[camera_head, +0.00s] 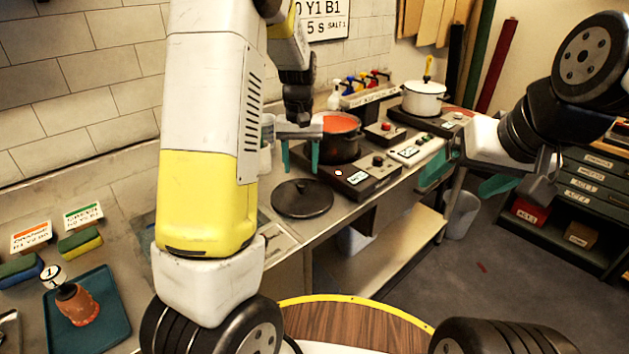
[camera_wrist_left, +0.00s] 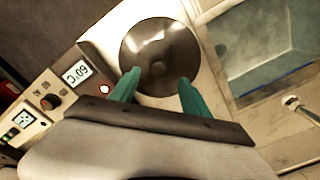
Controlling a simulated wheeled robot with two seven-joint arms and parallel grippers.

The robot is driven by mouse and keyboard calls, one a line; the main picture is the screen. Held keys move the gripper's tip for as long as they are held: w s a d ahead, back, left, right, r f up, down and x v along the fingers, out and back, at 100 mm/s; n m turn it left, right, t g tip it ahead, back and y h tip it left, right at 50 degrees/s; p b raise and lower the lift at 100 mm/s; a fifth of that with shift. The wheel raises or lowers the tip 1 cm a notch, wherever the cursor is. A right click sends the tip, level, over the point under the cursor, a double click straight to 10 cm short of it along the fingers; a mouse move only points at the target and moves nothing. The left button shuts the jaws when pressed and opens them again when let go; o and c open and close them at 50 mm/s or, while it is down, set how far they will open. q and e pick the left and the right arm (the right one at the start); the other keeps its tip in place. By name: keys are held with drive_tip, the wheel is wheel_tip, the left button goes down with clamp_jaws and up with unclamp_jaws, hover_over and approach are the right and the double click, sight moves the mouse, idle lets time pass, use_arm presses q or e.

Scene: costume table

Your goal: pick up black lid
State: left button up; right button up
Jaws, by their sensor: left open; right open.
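The black lid (camera_head: 302,198) is round with a knob on top and lies flat at the table's front edge, in front of the black pot. In the left wrist view the lid (camera_wrist_left: 158,45) shows beyond the fingertips. My left gripper (camera_head: 300,168) is open and empty, its teal fingers pointing down above the far side of the lid. In the left wrist view the gripper (camera_wrist_left: 160,76) has its fingers apart, overlapping the lid's near rim; contact cannot be told. My right gripper (camera_head: 467,182) is open and empty, off to the right beyond the table edge.
A black pot (camera_head: 340,146) with orange contents stands on a hot plate (camera_head: 358,180) behind the lid. A white pot (camera_head: 424,99) stands farther back. A blue tray (camera_head: 100,320) and sponges (camera_head: 80,243) lie at left. A round wooden top (camera_head: 350,325) is in front.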

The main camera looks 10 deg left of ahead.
sight(302, 183)
use_arm(q)
wheel_tip(302, 183, down, 6)
drive_tip(key=shift+d+r, duration=0.1)
drive_tip(key=shift+r, duration=0.1)
clamp_jaws()
idle(1.4)
